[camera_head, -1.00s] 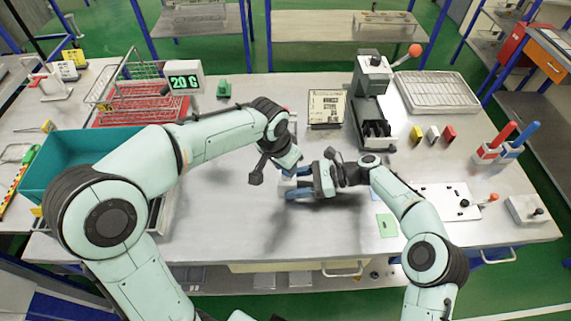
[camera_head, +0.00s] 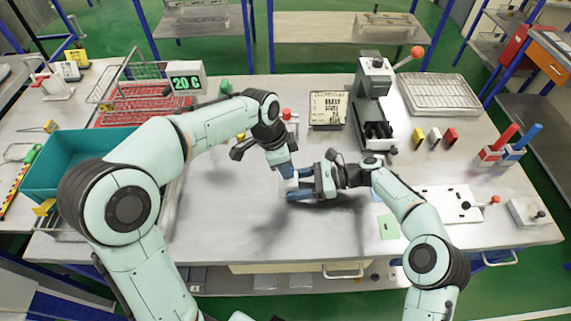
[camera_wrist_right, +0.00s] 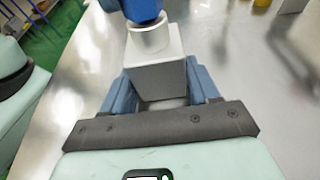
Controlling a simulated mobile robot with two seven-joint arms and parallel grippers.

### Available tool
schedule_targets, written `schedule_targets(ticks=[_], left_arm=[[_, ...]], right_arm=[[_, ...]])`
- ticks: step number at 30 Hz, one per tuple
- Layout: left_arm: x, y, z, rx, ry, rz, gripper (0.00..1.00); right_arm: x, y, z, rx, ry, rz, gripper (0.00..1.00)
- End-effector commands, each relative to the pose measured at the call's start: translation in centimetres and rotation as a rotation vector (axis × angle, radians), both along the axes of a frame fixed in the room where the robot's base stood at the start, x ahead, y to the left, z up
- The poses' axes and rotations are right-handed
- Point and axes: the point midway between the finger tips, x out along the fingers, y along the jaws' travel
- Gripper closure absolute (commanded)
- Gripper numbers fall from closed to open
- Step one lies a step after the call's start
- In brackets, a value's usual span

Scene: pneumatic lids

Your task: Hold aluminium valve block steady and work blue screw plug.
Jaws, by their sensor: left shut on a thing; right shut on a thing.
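The aluminium valve block (camera_wrist_right: 157,80) is a pale grey box with a round neck on top in the right wrist view. My right gripper (camera_wrist_right: 160,92) is shut on it, one blue-grey finger on each side. In the head view the block (camera_head: 289,184) shows only as a small pale patch between the grippers, close above the table. The blue screw plug (camera_wrist_right: 145,12) is at the block's neck, cut off by the top edge of the right wrist view. My left gripper (camera_head: 285,170) comes down onto it from above and is shut on it. The plug's seating and thread are hidden.
A teal bin (camera_head: 85,155) and a red-bottomed rack (camera_head: 135,103) stand at left, near the scale display reading 20 G (camera_head: 187,83). A lever press (camera_head: 373,95) stands behind my right arm. The table's front middle (camera_head: 230,225) is clear.

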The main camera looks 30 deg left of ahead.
Motion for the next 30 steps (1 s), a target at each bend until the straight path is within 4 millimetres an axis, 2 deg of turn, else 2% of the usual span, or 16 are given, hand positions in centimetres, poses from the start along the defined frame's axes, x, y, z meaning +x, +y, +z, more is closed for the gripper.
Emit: schedule_targets(ticks=[1, 10, 22, 26, 30], left_arm=[[0.04, 0.02, 0.00, 0.000, -0.002, -0.004, 1.00], [0.09, 0.05, -0.02, 0.001, -0.001, -0.040, 1.00], [0.53, 0.17, -0.12, 0.000, 0.000, -0.599, 1.00], [0.56, 0.19, -0.08, 0.001, -0.001, -0.694, 1.00], [0.53, 0.18, -0.07, 0.002, -0.001, -0.706, 1.00]], right_arm=[[-0.14, -0.16, -0.62, -0.011, 0.003, 0.004, 0.67], [-0.14, -0.16, -0.62, -0.011, 0.002, 0.004, 0.67], [-0.14, -0.15, -0.61, -0.011, 0.002, 0.004, 0.67], [-0.13, -0.15, -0.61, -0.011, 0.002, 0.004, 0.67], [-0.13, -0.15, -0.61, -0.011, 0.002, 0.003, 0.67]])
